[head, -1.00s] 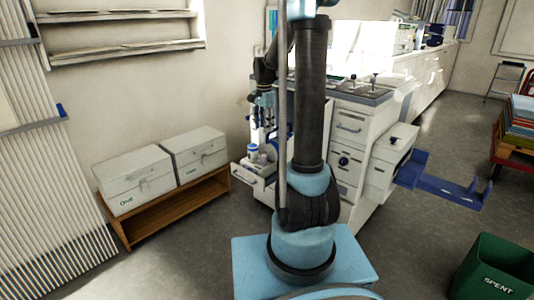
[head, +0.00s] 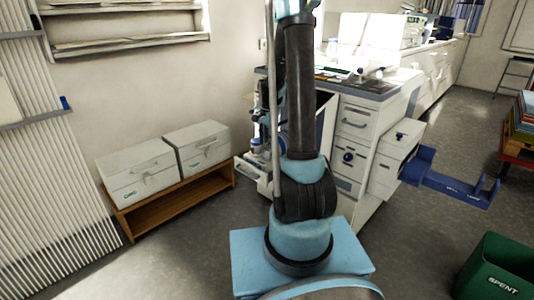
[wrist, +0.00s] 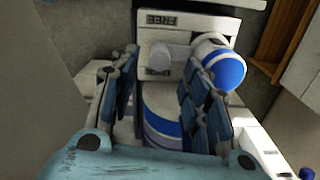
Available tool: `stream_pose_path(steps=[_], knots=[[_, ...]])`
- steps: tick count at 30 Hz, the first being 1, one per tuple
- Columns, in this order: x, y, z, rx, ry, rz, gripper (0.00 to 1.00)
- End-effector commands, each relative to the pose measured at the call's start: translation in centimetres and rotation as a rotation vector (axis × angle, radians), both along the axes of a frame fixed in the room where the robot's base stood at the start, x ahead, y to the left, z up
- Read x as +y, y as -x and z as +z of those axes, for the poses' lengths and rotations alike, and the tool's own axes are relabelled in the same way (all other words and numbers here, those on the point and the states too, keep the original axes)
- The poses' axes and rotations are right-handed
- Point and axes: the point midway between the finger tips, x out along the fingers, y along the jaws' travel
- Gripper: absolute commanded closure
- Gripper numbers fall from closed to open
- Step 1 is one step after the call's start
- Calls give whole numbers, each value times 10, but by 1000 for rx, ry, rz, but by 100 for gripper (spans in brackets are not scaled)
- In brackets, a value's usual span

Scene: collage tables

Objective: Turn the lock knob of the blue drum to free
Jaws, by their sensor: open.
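In the wrist view a white plate (wrist: 190,35) bears an upside-down label reading FREE (wrist: 172,19). A pale rounded knob (wrist: 157,55) sticks out below that label. A white cylinder with a blue end (wrist: 223,68) is to its right, and a blue-banded white cylinder (wrist: 163,122) shows below, between the fingers. I cannot tell which is the drum. My gripper (wrist: 162,72) is open, its fingers on either side of the knob's line, with no clear contact. A second label under the knob is partly hidden. In the head view my arm hides most of this spot.
A white cabinet (head: 352,122) with a dark top stands beside my arm. A blue bracket (head: 450,183) juts out to its right. Two pale boxes (head: 135,170) sit on a wooden bench (head: 175,199) at left. A green SPENT bin (head: 497,268) stands at front right.

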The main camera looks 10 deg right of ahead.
Motion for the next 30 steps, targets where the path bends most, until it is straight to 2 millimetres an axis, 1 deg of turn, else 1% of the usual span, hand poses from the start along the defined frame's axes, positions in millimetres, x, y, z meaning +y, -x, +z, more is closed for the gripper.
stream_pose_path(steps=[1,6,12,18,26,29,30], knots=[[0,0,-8,0,0,0,57],[0,0,-31,0,0,0,57],[0,0,-49,0,0,0,57],[0,0,-56,0,0,1,57],[0,0,-57,0,0,1,57],[1,0,-57,0,0,1,77],[1,0,-57,0,0,1,86]])
